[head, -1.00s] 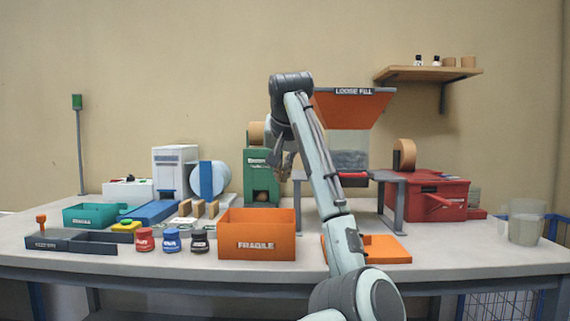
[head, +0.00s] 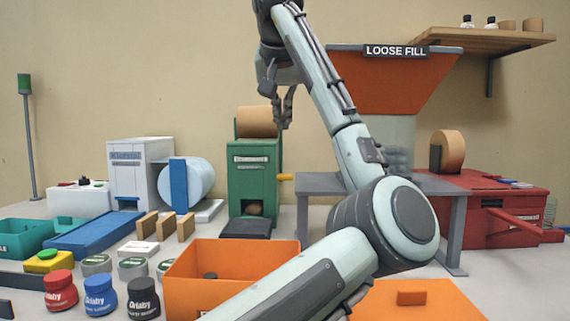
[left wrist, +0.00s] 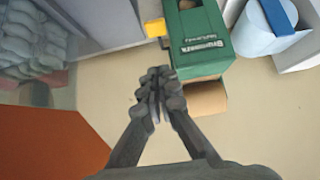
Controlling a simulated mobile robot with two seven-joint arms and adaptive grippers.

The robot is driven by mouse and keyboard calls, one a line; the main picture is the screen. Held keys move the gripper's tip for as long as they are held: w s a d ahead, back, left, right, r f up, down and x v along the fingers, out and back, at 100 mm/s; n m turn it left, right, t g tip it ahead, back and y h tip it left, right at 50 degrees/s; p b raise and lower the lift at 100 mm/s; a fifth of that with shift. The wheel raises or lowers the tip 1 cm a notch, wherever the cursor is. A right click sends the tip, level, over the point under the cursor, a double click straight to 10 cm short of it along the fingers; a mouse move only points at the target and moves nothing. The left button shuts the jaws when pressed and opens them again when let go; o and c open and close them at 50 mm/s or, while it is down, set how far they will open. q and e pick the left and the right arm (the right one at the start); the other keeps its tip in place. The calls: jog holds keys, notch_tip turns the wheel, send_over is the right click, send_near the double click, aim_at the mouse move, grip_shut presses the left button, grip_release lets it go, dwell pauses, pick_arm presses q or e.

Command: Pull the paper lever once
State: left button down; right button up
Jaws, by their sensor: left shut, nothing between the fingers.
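The green paper dispenser (head: 252,180) stands on the table with a brown paper roll (head: 258,121) on top. Its yellow lever (head: 285,177) sticks out from its right side. In the left wrist view the lever shows as a yellow block (left wrist: 155,28) beside the green dispenser (left wrist: 200,35). My left gripper (head: 284,122) hangs pointing down above the lever, apart from it. It also shows in the left wrist view (left wrist: 158,80), its fingers together and empty. My right gripper is not in view.
A grey stand (head: 303,225) and the orange loose fill hopper (head: 390,85) are to the right of the dispenser. An orange box (head: 225,295) stands in front. A red machine (head: 490,205) is at far right, a white machine (head: 140,170) at left.

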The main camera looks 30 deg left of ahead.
pick_arm(q)
send_over(284, 177)
notch_tip(284, 177, down, 8)
jog(key=shift+r, duration=0.25)
notch_tip(284, 177, down, 3)
jog(key=shift+s+f, duration=0.1)
jog(key=shift+f, duration=0.1)
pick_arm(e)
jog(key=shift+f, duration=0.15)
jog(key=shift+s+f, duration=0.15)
